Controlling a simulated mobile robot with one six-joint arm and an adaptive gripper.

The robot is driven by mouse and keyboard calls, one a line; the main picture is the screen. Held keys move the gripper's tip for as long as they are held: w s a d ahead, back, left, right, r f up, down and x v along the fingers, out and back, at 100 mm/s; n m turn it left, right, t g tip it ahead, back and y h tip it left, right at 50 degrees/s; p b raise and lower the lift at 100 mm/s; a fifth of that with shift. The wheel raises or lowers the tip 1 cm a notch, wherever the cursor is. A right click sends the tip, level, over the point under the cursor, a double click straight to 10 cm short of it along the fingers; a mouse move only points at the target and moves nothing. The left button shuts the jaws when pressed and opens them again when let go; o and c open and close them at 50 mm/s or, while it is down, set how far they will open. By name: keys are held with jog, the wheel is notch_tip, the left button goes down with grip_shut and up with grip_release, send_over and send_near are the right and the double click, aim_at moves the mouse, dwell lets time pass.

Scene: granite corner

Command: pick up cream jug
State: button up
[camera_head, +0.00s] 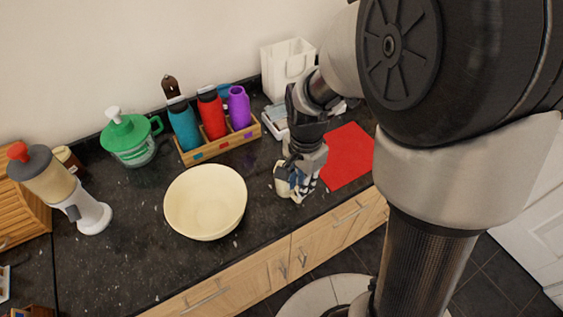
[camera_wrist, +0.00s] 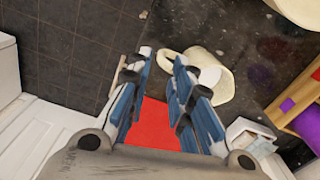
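The cream jug (camera_wrist: 222,82) shows in the wrist view just past the right finger. Its handle reaches left, in line with the gap between the fingertips. In the head view the jug (camera_head: 281,181) stands near the counter's front edge, partly hidden behind my gripper (camera_head: 299,185). In the wrist view my gripper (camera_wrist: 162,78) has its two blue-padded fingers apart, with nothing clearly gripped. Whether a finger touches the jug cannot be told.
A red mat (camera_head: 346,156) lies right of the jug. A large cream bowl (camera_head: 205,203) stands to its left. The counter front between bowl and jug is clear.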

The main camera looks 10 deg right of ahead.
aim_at(299, 203)
jog(key=f+b, duration=0.1)
jog(key=f, duration=0.3)
jog(key=f+b, duration=0.1)
jog(key=f, duration=0.2)
jog(key=shift+w+d+f+b, duration=0.1)
jog(key=shift+w+b, duration=0.15)
jog(key=shift+b, duration=0.05)
jog(key=shift+c, duration=0.2)
grip_shut()
